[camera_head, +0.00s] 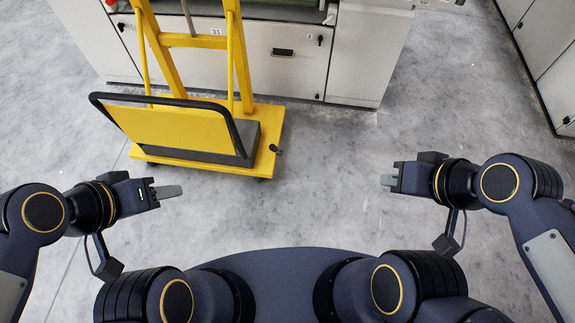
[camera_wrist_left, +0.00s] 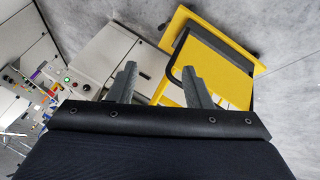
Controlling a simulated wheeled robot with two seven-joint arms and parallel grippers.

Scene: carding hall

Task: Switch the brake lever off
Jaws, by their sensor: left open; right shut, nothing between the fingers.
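A yellow wheeled lift trolley (camera_head: 270,128) stands in front of the machine, with a black push handle (camera_head: 155,100) and a yellow mast (camera_head: 239,55). A small black part at the right edge of its base, possibly the brake lever (camera_head: 277,151), is too small for me to tell its position. My left gripper (camera_head: 170,191) is open and empty, nearer to me than the trolley and apart from it. The left wrist view shows its spread fingers (camera_wrist_left: 160,85) with the trolley (camera_wrist_left: 258,68) beyond. My right gripper (camera_head: 387,181) is shut and empty, to the right of the trolley.
A grey machine with cabinet doors (camera_head: 300,72) stands close behind the trolley. More cabinets (camera_head: 553,60) stand at the far right. The concrete floor (camera_head: 340,150) between my grippers and to the trolley's right is clear. Coloured machine controls (camera_wrist_left: 60,82) show in the left wrist view.

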